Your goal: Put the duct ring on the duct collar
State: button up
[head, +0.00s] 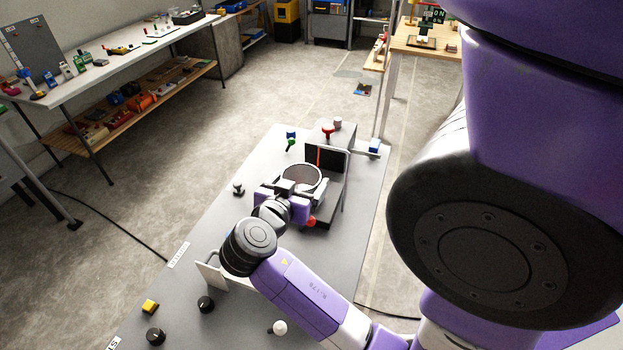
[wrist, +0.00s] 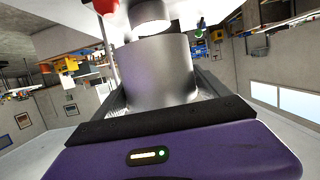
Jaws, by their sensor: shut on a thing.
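My gripper (head: 303,188) is shut on a round grey ring with a dark round face (head: 302,175), which I take to be the duct ring. In the wrist view the held piece shows as a smooth metallic cylinder wall (wrist: 160,70) between the fingers. The ring is over the dark fixture (head: 337,190) on the grey table, in front of its upright black panel (head: 325,158). A pale cylinder end (wrist: 151,17) shows beyond the ring in the wrist view. I cannot tell which part is the duct collar, nor whether the ring touches it.
The grey table (head: 213,270) carries several knobs, including a red one (head: 328,131), a green one (head: 290,144) and a black one (head: 206,304). A white bracket (head: 209,275) stands near my wrist. A white workbench (head: 110,60) is at the far left.

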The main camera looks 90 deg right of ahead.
aim_at(308, 175)
jog(key=d, duration=0.2)
jog(key=s+d+p, duration=0.1)
jog(key=d, duration=0.2)
jog(key=s+d, duration=0.1)
jog(key=d, duration=0.1)
jog(key=shift+s+d+r+p, duration=0.15)
jog(key=shift+s+p, duration=0.05)
jog(key=shift+p, duration=0.2)
jog(key=f, duration=0.3)
jog(key=shift+w+a, duration=0.1)
jog(key=shift+a, duration=0.15)
jog(key=shift+f+p, duration=0.3)
jog(key=shift+f, duration=1.85)
jog(key=shift+f, duration=0.1)
jog(key=o, duration=1.3)
jog(key=shift+c, duration=0.2)
jog(key=b+v, duration=0.2)
jog(key=v, duration=1)
